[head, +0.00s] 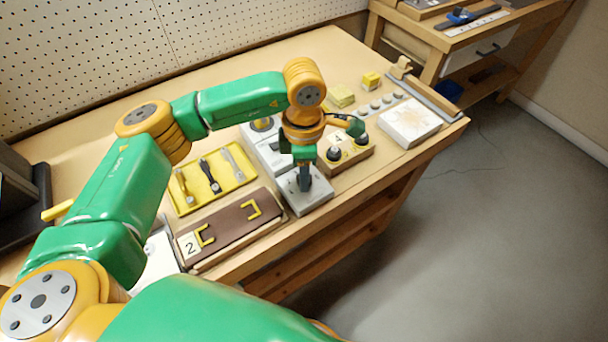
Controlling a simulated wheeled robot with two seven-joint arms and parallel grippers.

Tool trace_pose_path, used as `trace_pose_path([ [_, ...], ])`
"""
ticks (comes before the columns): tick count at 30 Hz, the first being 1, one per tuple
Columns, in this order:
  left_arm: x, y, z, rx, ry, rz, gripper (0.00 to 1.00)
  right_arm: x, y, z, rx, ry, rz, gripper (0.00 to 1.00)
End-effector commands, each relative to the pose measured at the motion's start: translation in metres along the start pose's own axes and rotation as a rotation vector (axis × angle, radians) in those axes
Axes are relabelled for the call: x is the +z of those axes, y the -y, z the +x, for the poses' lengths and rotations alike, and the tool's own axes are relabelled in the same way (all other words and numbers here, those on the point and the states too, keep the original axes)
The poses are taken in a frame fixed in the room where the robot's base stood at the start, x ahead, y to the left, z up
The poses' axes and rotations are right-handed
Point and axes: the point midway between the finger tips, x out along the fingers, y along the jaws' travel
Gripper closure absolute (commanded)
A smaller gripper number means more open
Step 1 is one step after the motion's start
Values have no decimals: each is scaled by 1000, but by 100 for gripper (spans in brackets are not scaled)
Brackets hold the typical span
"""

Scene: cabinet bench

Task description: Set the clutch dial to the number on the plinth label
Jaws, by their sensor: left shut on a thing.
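My left gripper (304,181) points down over a light grey block (316,196) near the front edge of the bench. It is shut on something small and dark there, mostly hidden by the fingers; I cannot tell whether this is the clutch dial. Just right of it stands a wooden plinth (350,158) with two dark round knobs (333,154) and a white label (338,136) that seems to read 4. My right gripper is not in view.
A brown board (230,232) with yellow brackets and a label 2 (190,247) lies at the front left. A yellow tray (212,180) holds tools behind it. A white slab (409,123) and yellow blocks (341,96) lie at the right. The back of the bench is clear.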

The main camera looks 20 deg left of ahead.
Motion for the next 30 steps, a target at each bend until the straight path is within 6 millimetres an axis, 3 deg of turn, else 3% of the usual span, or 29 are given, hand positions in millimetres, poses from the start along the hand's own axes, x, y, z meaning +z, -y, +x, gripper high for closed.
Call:
trace_pose_path([
  [15, 0, 0, 1, 0, 0, -304, 100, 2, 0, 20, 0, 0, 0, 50],
  [30, 0, 0, 0, 1, 1, -358, 100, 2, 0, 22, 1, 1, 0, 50],
])
